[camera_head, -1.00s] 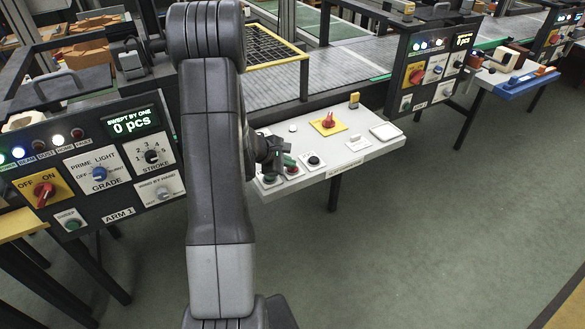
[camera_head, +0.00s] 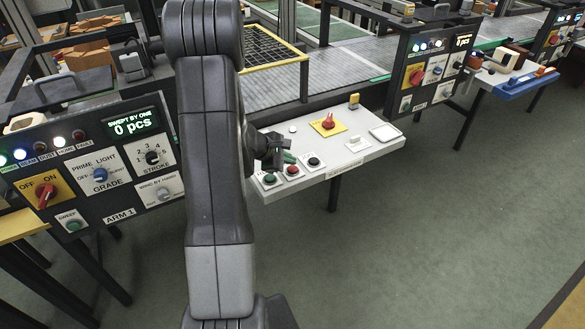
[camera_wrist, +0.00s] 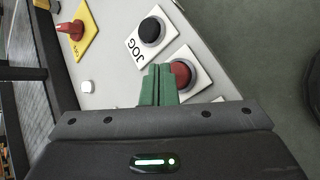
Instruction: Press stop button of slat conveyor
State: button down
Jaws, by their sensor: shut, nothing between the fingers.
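The slat conveyor's control shelf (camera_head: 350,158) is a pale panel in the middle of the head view. On it are a green button (camera_head: 269,180), a red button (camera_head: 292,170) and a black button (camera_head: 314,161). In the wrist view the red button (camera_wrist: 182,73) sits on a white plate just right of my gripper's fingertips, beside the black button (camera_wrist: 151,30) labelled JOG. My gripper (camera_wrist: 157,72) has green fingers, shut and empty. In the head view my gripper (camera_head: 288,157) is above the shelf near the red button; contact cannot be told. The red button's label is hidden.
A red rotary switch on a yellow plate (camera_head: 328,124), a white knob (camera_head: 293,129) and a tray (camera_head: 384,132) are also on the shelf. The slat conveyor (camera_head: 300,78) runs behind. The ARM 1 panel (camera_head: 90,175) stands left. Open floor lies in front.

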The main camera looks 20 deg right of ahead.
aim_at(289, 169)
jog(key=shift+r+p, duration=1.45)
jog(key=shift+r, duration=1.1)
jog(key=shift+f, duration=0.2)
notch_tip(289, 169, down, 2)
jog(key=shift+f+b, duration=0.15)
jog(key=shift+b, duration=0.7)
jog(key=shift+r+p, duration=0.4)
jog(key=shift+p, duration=0.3)
jog(key=p, duration=0.2)
jog(key=shift+r+p, duration=0.3)
jog(key=shift+p, duration=0.05)
jog(key=shift+p, duration=0.45)
